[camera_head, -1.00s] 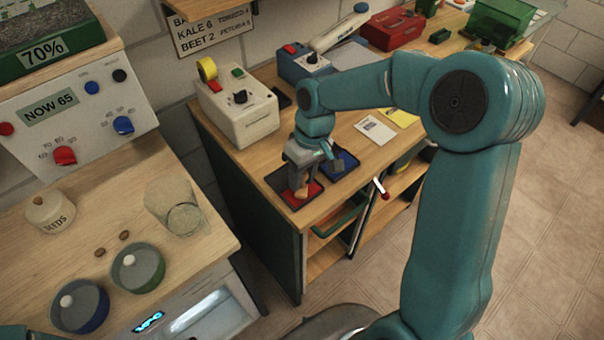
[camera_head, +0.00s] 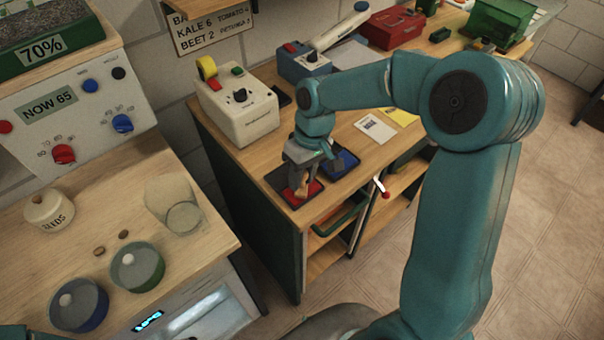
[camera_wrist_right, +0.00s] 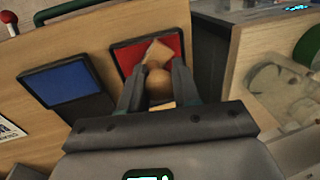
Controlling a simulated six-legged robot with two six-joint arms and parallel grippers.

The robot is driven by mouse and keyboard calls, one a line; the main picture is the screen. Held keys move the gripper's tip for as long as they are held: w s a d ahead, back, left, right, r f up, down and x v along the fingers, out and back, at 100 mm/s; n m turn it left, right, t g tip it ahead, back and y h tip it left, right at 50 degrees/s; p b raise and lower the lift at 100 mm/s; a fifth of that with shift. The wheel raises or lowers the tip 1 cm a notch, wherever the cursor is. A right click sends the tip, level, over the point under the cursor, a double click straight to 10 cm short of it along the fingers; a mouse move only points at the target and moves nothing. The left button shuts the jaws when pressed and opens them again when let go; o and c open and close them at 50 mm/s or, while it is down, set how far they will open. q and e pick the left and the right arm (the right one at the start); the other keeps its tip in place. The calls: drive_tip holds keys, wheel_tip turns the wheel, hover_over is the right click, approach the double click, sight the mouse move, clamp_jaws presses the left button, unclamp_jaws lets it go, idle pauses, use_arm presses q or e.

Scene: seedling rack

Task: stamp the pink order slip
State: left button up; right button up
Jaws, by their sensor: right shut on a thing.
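My right gripper (camera_head: 303,178) points down at the near corner of the bench. It is shut on a wooden stamp (camera_wrist_right: 159,86) with a rounded knob. The stamp is at the red ink pad (camera_head: 316,188); its pale wooden block shows in front of the red surface (camera_wrist_right: 172,43) in the right wrist view. I cannot tell whether it touches the pad. A blue ink pad (camera_head: 346,161) lies beside the red one. A white printed card (camera_head: 375,129) and a yellow slip (camera_head: 402,117) lie further along the bench. I see no slip that is clearly pink. My left gripper is not in view.
A cream device (camera_head: 238,112) and a blue device (camera_head: 303,65) stand at the bench's wall side. A red box (camera_head: 393,27) and a green crate (camera_head: 499,22) stand further back.

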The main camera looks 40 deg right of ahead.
idle(0.3)
drive_tip(key=p+v, duration=0.2)
drive_tip(key=a+p+v, duration=0.1)
drive_tip(key=p+v, duration=0.1)
drive_tip(key=v, duration=0.1)
drive_tip(key=shift+r+p, duration=0.3)
drive_tip(key=shift+r, duration=0.1)
drive_tip(key=shift+r+p, duration=0.45)
drive_tip(key=shift+r, duration=0.2)
drive_tip(key=shift+f, duration=0.1)
drive_tip(key=shift+s, duration=0.1)
